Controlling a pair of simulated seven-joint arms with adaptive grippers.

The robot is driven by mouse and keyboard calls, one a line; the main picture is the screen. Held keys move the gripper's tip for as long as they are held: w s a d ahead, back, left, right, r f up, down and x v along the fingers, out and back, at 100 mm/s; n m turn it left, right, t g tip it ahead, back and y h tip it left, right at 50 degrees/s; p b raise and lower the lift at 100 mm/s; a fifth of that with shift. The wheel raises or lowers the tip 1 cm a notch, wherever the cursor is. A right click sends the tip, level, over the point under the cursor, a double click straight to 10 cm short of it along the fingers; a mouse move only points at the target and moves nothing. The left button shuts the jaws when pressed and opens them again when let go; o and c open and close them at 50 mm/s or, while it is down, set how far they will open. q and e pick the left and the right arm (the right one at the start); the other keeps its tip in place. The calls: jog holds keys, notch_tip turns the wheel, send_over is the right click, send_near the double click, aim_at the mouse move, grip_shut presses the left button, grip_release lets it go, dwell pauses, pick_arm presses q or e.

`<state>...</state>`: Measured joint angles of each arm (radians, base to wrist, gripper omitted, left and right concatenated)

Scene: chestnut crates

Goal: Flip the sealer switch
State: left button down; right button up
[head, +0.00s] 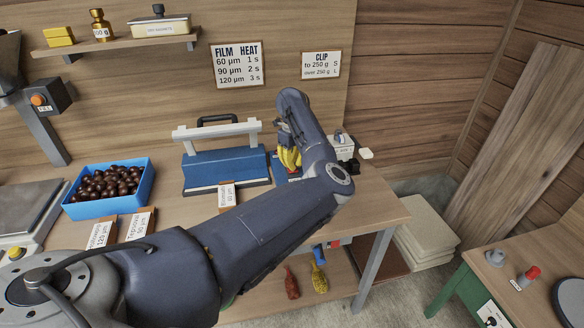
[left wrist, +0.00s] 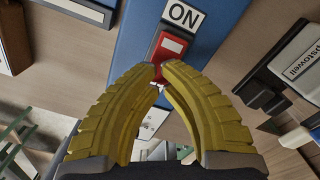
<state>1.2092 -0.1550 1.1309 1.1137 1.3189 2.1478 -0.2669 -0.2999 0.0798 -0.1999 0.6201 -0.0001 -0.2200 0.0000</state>
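The blue sealer (head: 228,168) with its white bar stands on the bench in the head view. In the left wrist view the red switch (left wrist: 172,44) sits on a blue surface (left wrist: 146,22), below a white ON label (left wrist: 184,16). My left gripper (left wrist: 164,68) has yellow fingers whose tips are together at the near end of the switch. I cannot tell whether they touch it. In the head view my left gripper (head: 290,167) is right of the sealer and hides most of the switch area. My right gripper is in neither view.
A blue crate of chestnuts (head: 111,189) stands left of the sealer. A white device (head: 343,148) is just right of my left gripper. Signs hang on the back wall, and a shelf (head: 115,44) is at upper left. A green-legged table (head: 500,265) is at right.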

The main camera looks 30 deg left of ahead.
pick_arm(q)
jog(key=shift+f, duration=0.95)
dwell(0.6)
jog(key=shift+r, duration=3.5)
